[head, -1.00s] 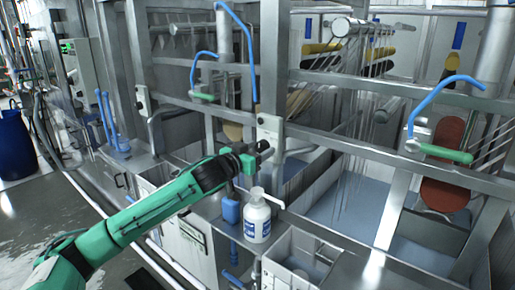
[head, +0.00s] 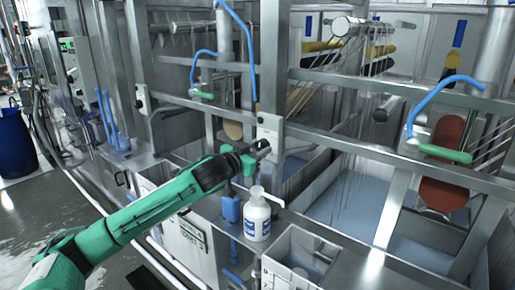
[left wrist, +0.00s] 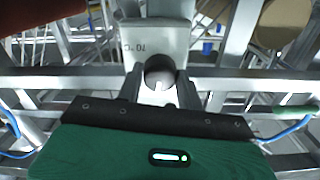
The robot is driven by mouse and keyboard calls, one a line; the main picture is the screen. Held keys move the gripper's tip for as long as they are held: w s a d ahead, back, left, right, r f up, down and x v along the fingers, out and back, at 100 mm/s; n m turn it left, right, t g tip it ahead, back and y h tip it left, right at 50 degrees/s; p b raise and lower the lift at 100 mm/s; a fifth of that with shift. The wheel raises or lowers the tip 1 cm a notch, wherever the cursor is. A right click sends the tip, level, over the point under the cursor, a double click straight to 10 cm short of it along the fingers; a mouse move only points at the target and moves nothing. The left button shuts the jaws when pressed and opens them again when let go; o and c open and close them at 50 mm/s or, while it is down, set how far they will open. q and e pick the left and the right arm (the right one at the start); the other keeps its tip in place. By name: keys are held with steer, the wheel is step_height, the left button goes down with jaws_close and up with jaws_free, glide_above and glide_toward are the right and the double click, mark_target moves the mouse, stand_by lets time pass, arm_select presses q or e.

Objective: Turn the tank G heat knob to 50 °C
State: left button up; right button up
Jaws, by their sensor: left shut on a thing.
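The heat knob (left wrist: 160,68) is a round dark knob with a pale pointer mark, on a light grey box seen upside down in the left wrist view. The box (left wrist: 152,38) carries "°C" and number marks; I cannot read the full scale or a tank letter. My left gripper (left wrist: 160,88) has its two dark fingers on either side of the knob and is shut on it. In the head view the left gripper (head: 263,149) reaches the grey box (head: 270,127) on the steel post, and the knob is mostly hidden by the fingers. My right gripper is not in view.
Steel rails and posts frame the tanks behind. Another grey control box (head: 143,98) is farther left.

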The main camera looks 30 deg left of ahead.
arm_select(q)
steer(key=m+p, duration=0.1)
steer(key=m, duration=0.3)
steer(key=shift+r, duration=0.15)
steer(key=m+p, duration=0.2)
steer(key=m, duration=0.3)
steer(key=shift+m, duration=0.4)
steer(key=o, duration=1)
